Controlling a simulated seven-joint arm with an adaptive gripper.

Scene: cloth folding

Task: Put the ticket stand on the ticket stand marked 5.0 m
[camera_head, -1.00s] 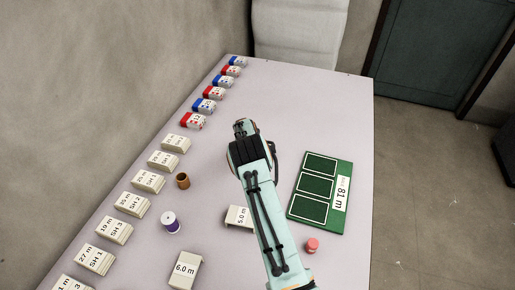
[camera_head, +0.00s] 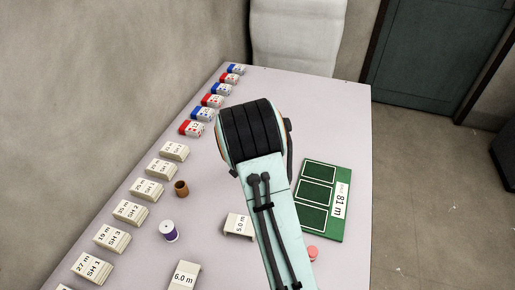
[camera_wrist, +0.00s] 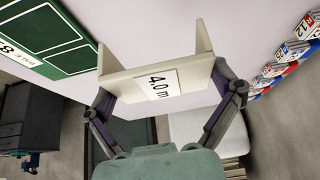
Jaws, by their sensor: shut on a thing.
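My gripper (camera_wrist: 167,108) is shut on a cream ticket stand (camera_wrist: 128,98) marked 4.0 m, one finger at each end, in the wrist view. The held stand is a flat panel with two upright end flanges, and it appears to be above the table. In the head view my arm hides the gripper and this stand. The ticket stand marked 5.0 m (camera_head: 237,222) stands on the table just left of my arm. Another stand marked 6.0 m (camera_head: 184,274) is nearer the front.
Several labelled card stacks (camera_head: 113,238) and red and blue boxes (camera_head: 203,114) line the table's left edge. A brown cup (camera_head: 181,188) and a purple-and-white spool (camera_head: 169,231) are left of the 5.0 m stand. A green board (camera_head: 320,226) and a pink cylinder (camera_head: 313,253) are at right.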

